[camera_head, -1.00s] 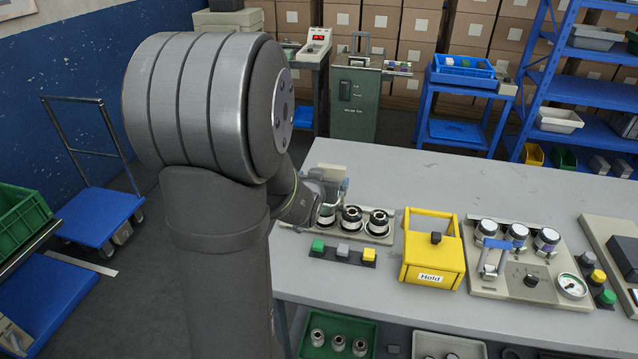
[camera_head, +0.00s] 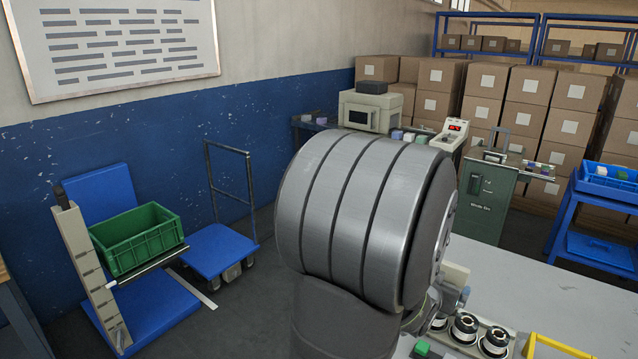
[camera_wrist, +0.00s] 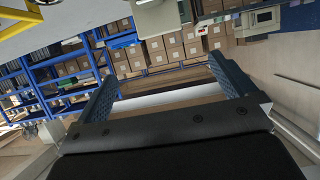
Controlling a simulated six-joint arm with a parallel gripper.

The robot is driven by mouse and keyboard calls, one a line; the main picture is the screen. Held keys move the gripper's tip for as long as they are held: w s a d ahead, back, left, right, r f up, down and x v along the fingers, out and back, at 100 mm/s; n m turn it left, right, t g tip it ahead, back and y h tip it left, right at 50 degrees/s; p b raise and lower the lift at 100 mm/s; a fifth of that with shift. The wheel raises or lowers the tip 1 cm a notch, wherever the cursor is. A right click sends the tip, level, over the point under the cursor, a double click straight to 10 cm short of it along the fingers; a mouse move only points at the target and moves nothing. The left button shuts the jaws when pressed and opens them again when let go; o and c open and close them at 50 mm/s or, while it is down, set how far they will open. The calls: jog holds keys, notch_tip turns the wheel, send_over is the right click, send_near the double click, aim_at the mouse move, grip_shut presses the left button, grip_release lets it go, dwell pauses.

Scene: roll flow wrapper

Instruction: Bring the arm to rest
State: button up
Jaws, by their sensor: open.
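My gripper (camera_wrist: 162,70) shows in the wrist view with its two dark blue fingers spread wide apart. Nothing is held between them. Stacked cartons and blue shelving show far beyond the fingers, tilted in the picture. In the head view, my large grey arm joint fills the middle and hides most of the rest of my arm. I cannot make out the fingers there.
The grey table (camera_head: 541,297) is at lower right, with a row of dark round parts (camera_head: 466,324) and a yellow handle (camera_head: 560,345) near its visible edge. A green crate (camera_head: 137,240) and a blue cart (camera_head: 218,250) stand at left. A green cabinet (camera_head: 487,199) stands behind.

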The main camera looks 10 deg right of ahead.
jog(key=x, duration=1.7)
jog(key=shift+d+f, duration=0.1)
jog(key=shift+f, duration=0.05)
notch_tip(320, 180, up, 3)
jog(key=w, duration=0.2)
notch_tip(320, 180, up, 5)
jog(key=n+g+y, duration=0.6)
jog(key=n+y, duration=0.1)
jog(key=n, duration=0.6)
send_over(452, 268)
jog(key=w, duration=0.2)
jog(key=shift+w+a+f, duration=0.15)
jog(key=shift+a+f, duration=0.05)
jog(key=shift+a, duration=0.05)
jog(key=s+a+r+n+g+y, duration=0.25)
jog(key=s+r+n+g, duration=0.2)
jog(key=r, duration=0.45)
notch_tip(452, 268, down, 9)
jog(key=shift+s+f+t, duration=0.2)
jog(key=shift+s+t, duration=0.25)
